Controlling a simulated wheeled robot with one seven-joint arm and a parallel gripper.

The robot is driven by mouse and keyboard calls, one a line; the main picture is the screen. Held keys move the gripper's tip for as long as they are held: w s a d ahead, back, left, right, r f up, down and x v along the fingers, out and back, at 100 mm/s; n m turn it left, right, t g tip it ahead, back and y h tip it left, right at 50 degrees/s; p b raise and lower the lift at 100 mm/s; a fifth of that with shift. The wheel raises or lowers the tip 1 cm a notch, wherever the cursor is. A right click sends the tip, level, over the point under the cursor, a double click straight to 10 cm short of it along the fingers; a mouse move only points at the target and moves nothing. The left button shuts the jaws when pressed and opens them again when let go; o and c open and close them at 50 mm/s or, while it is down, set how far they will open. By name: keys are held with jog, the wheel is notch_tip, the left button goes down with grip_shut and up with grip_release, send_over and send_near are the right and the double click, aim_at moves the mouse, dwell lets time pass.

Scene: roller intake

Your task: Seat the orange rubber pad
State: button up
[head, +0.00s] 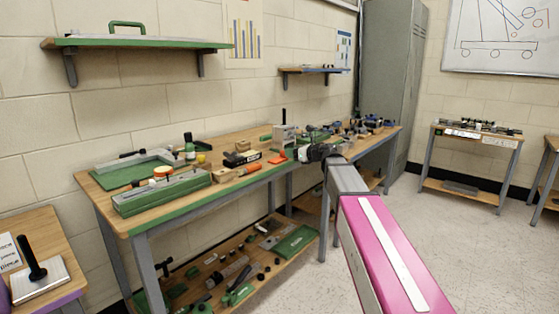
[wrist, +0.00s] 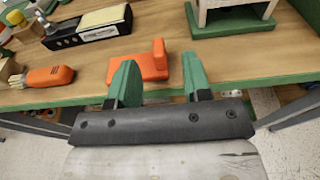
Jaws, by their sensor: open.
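An orange L-shaped piece (wrist: 140,66), which looks like the rubber pad, lies near the front edge of the workbench with a raised part at its right end. In the head view the orange piece (head: 277,158) is left of my gripper (head: 308,153). In the wrist view my gripper (wrist: 160,58) is open, its two green fingers pointing toward the piece. The left finger overlaps part of the piece in the picture; I cannot tell whether they touch. Nothing is held between the fingers. I cannot tell which spot is the pad's seat.
An orange-handled brush (wrist: 45,77) and a black block with a pale top (wrist: 88,28) lie left of the piece. A white stand on a green base (wrist: 233,22) is at the right. A green tray (head: 112,175) and a long green box (head: 165,193) occupy the bench's left end.

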aim_at(283, 152)
jog(key=shift+f+x, duration=0.1)
jog(key=shift+x, duration=1.25)
jog(key=shift+f+x, duration=0.15)
jog(key=shift+x, duration=1.2)
jog(key=shift+s, duration=0.15)
grip_shut()
